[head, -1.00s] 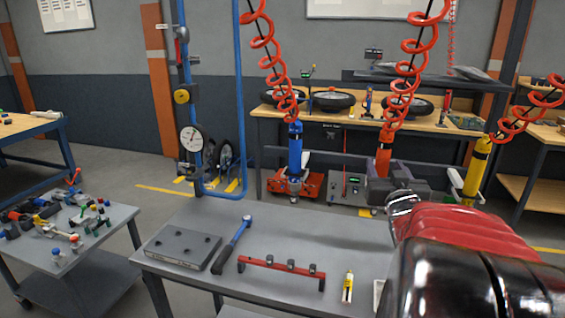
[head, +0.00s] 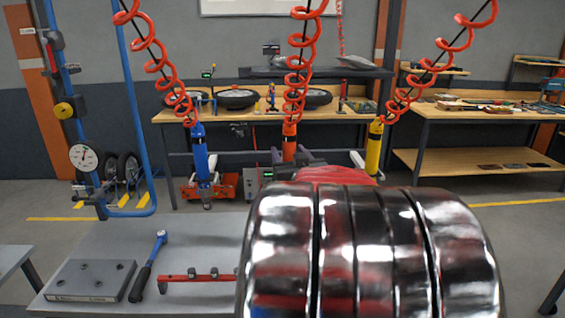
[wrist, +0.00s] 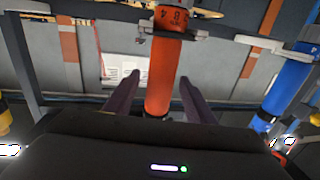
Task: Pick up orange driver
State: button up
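The orange driver (head: 289,142) hangs upright below a red coiled hose in the head view, the middle one of three hanging drivers. In the wrist view the orange driver (wrist: 168,70) stands between the two dark fingers of my gripper (wrist: 160,76). The fingers are apart, with a narrow gap visible at the left finger. I cannot tell whether the right finger touches it. The driver's lower end is hidden behind the gripper body. In the head view my arm hides most of the gripper.
A blue driver (head: 201,160) hangs to the left and a yellow driver (head: 374,147) to the right. A grey table (head: 190,245) in front holds a flat block (head: 88,281), a blue-headed wrench (head: 148,268) and a red bar (head: 190,278). A wooden bench (head: 225,112) stands behind.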

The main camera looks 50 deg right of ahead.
grip_shut()
jog(key=shift+r, duration=0.1)
dwell(0.3)
jog(key=shift+r, duration=0.1)
notch_tip(320, 180, up, 18)
jog(key=shift+f, duration=0.2)
dwell(0.6)
dwell(0.6)
